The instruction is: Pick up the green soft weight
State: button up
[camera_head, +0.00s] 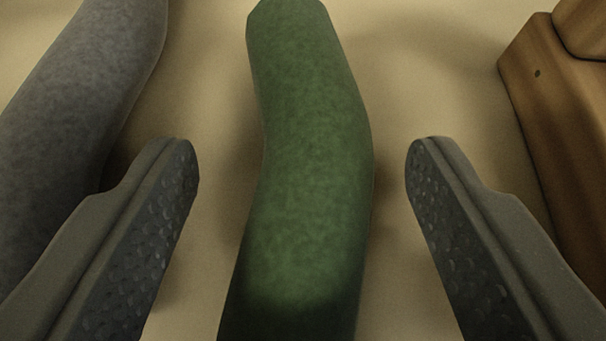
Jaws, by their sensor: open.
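The green soft weight (308,160) is a long, slightly bent tube lying on a pale surface. It runs from the top of the view down to the bottom edge, where its near end is cut off. My gripper (302,165) is open, with one finger on each side of the green weight. Clear gaps show between the weight and both fingers, and neither finger appears to touch it. How high the fingertips are above the surface is hard to tell.
A grey soft weight (75,110) lies at the left, partly behind my left finger. A brown wooden object (560,110) stands at the right, beyond my right finger. The pale surface (430,60) is bare between the green weight and the wood.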

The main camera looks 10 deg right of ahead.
aim_at(306, 251)
grip_shut()
jog(key=shift+r, duration=0.15)
jog(key=shift+r+p, duration=0.65)
jog(key=shift+r, duration=0.95)
jog(key=shift+s+r, duration=0.15)
jog(key=shift+s, duration=0.1)
jog(key=s, duration=1)
jog(key=shift+s+d+r+p, duration=0.35)
jog(key=shift+p, duration=0.05)
jog(key=s+b, duration=0.1)
jog(key=b, duration=0.2)
jog(key=s+b, duration=0.2)
jog(key=b, duration=0.1)
jog(key=s+b, duration=0.1)
jog(key=b, duration=0.2)
jog(key=shift+s+d+r, duration=0.15)
jog(key=shift+s+r, duration=0.1)
jog(key=shift+s, duration=0.05)
